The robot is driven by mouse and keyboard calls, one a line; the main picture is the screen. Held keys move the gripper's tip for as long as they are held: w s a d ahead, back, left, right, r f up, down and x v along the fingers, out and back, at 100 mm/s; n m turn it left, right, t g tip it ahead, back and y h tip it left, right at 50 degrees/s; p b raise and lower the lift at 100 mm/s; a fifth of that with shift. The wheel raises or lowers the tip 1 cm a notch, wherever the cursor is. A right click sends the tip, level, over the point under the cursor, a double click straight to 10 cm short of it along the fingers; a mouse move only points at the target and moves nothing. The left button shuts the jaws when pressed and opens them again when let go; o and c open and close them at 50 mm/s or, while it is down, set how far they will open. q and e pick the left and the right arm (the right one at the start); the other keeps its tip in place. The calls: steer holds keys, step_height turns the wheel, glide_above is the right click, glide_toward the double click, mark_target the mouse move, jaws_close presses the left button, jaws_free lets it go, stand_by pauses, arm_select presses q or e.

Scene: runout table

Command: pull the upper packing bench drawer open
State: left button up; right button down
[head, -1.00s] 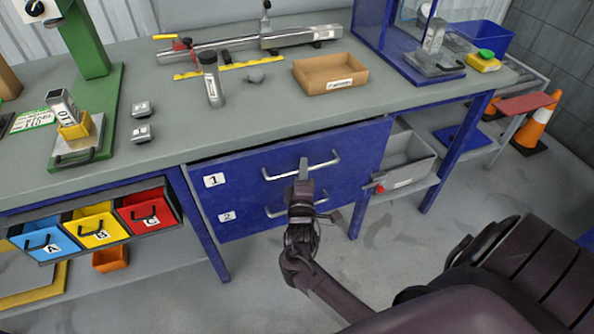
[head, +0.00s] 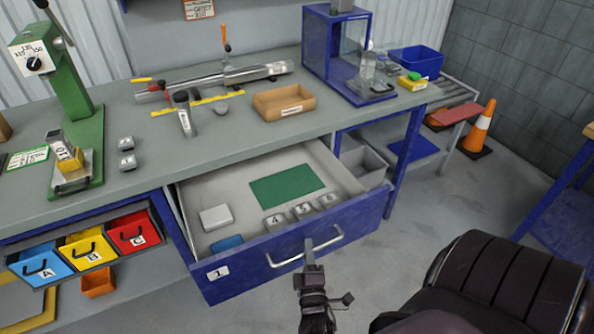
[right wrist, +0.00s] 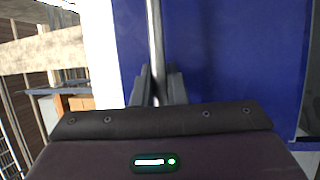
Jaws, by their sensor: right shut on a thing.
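The upper drawer (head: 240,271), blue and marked 1, stands well out from under the bench top (head: 240,130), so its inside shows. My right gripper (head: 309,246) is shut on the middle of its silver bar handle (head: 285,262). In the right wrist view the handle (right wrist: 154,45) runs up between the fingers (right wrist: 155,88), with the blue drawer front (right wrist: 230,60) behind it. Inside the drawer are a green mat (head: 289,190), a white box (head: 216,217), a blue item (head: 227,243) and blocks marked 4, 5 and 6 (head: 303,210). The lower drawer is hidden. My left gripper is not in view.
Blue, yellow and red bins (head: 89,249) hang left of the drawer. A grey bin (head: 364,166) sits on its right. A cardboard tray (head: 284,102) and tools stand on the bench. An orange cone (head: 480,130) stands on the floor at right.

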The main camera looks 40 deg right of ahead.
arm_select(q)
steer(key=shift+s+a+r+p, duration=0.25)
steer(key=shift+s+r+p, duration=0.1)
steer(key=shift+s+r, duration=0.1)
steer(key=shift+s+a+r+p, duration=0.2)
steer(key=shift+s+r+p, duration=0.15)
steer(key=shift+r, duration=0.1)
arm_select(e)
steer(key=s+a, duration=0.1)
steer(key=s, duration=0.6)
steer(key=shift+a, duration=0.35)
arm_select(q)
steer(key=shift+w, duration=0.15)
arm_select(e)
steer(key=c, duration=1.5)
jaws_free()
steer(key=shift+o, duration=0.2)
steer(key=shift+f, duration=0.1)
